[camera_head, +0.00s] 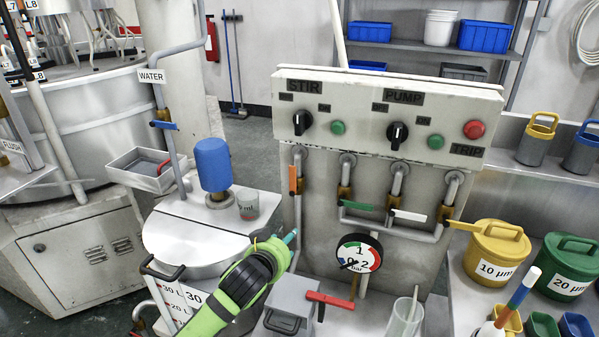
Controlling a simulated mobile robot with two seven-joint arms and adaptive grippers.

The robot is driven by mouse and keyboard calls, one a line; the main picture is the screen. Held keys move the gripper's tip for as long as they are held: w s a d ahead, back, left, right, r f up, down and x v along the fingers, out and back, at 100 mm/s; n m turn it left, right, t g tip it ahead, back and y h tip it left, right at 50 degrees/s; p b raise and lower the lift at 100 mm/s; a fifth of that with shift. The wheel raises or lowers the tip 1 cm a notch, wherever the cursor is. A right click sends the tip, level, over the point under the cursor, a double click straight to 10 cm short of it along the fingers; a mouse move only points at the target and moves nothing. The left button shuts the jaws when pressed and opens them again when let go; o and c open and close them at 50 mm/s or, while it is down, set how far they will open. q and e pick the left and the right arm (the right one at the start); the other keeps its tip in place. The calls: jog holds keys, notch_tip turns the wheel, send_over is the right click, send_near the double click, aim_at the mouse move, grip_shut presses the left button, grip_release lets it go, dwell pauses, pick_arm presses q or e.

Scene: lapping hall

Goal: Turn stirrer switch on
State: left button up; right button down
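The stirrer switch (302,123) is a black rotary knob under the STIR label on the grey control panel (365,108). Small labels sit above it to left and right, too small to read; its pointer seems to lean left. A green button or lamp (338,128) is to its right. My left arm, green and black, comes in from the bottom left. The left gripper (288,239) seems to be at its end, below the knob and apart from it; a small teal tip shows, but the fingers cannot be made out. My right gripper is not in view.
The PUMP knob (397,135) and red TRIP button (474,129) share the panel. Pipes with an orange-handled valve (293,180) and a pressure gauge (358,253) are below. A blue motor (213,165) stands left on the vessel lid. Space before the STIR knob looks clear.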

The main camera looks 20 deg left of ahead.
aim_at(300, 126)
pick_arm(q)
jog(key=w+r+t+p, duration=0.1)
jog(key=w+r+t, duration=0.2)
jog(key=r, duration=0.9)
jog(key=w+r+t, duration=0.2)
jog(key=w+r, duration=0.1)
jog(key=r, duration=0.9)
jog(key=shift+h, duration=0.3)
jog(key=w+p, duration=0.1)
jog(key=w, duration=0.1)
jog(key=w+p, duration=0.1)
jog(key=w, duration=0.2)
jog(key=shift+w+a, duration=0.2)
jog(key=shift+w, duration=0.15)
jog(key=shift+w+f+p, duration=0.15)
jog(key=shift+w+p, duration=0.3)
jog(key=shift+w, duration=0.25)
grip_shut()
